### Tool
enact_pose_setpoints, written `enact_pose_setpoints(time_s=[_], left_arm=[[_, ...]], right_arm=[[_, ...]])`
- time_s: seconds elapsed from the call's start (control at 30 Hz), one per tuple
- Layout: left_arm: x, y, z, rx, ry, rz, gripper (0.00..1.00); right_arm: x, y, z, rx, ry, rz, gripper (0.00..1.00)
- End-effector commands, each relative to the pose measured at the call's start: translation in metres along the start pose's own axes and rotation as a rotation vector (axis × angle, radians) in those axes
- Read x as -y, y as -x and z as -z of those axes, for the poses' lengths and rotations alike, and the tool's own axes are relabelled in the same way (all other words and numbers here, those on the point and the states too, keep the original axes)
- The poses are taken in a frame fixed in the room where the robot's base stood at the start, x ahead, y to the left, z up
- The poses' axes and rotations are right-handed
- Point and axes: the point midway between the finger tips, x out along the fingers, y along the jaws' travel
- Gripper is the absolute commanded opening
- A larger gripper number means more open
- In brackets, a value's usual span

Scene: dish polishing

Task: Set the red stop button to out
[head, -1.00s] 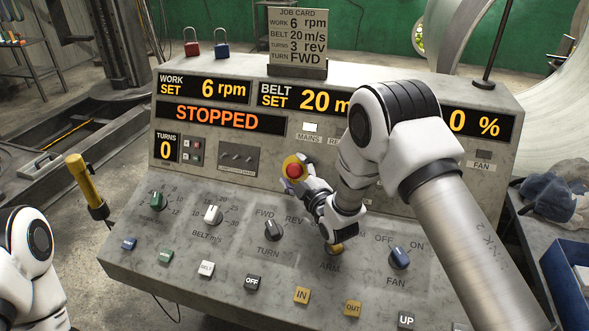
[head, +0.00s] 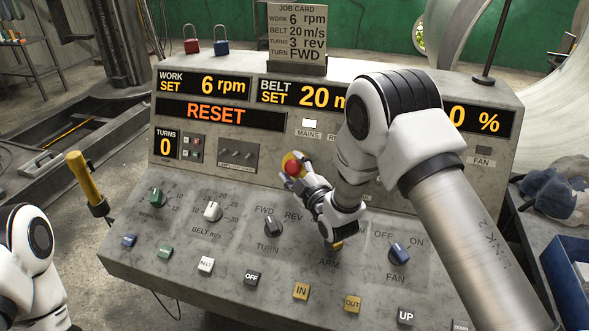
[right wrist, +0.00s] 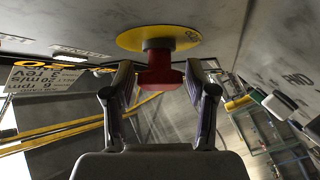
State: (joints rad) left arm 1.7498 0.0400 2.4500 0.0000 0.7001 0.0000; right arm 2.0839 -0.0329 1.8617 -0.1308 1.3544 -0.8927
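The red stop button (head: 292,167) sits on a yellow round plate on the console's upright face, left of centre. My right gripper (head: 290,176) is at the button, coming from below right. The console display (head: 217,113) reads RESET. My left gripper is out of view; only part of the left arm shows at lower left.
The sloped panel below holds knobs such as the TURN knob (head: 273,226) and FAN knob (head: 399,253), and a row of push buttons. My right forearm covers part of the ARM control. A yellow-handled lever (head: 88,184) stands left of the console.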

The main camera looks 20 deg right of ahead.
Motion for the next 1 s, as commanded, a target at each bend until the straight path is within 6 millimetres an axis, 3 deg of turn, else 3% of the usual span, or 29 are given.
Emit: enact_pose_setpoints(time_s=[0.37,0.47,0.8,1.0], left_arm=[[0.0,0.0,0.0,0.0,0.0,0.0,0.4],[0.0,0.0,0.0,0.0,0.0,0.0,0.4],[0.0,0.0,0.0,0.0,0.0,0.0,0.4],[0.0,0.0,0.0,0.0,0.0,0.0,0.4]], right_arm=[[0.001,0.005,-0.001,0.002,0.0,0.002,0.69],[0.001,0.019,-0.001,0.003,-0.001,0.003,0.69],[0.001,0.101,0.0,0.004,-0.001,0.003,0.69],[0.0,0.12,0.001,0.0,0.001,0.0,0.69]])
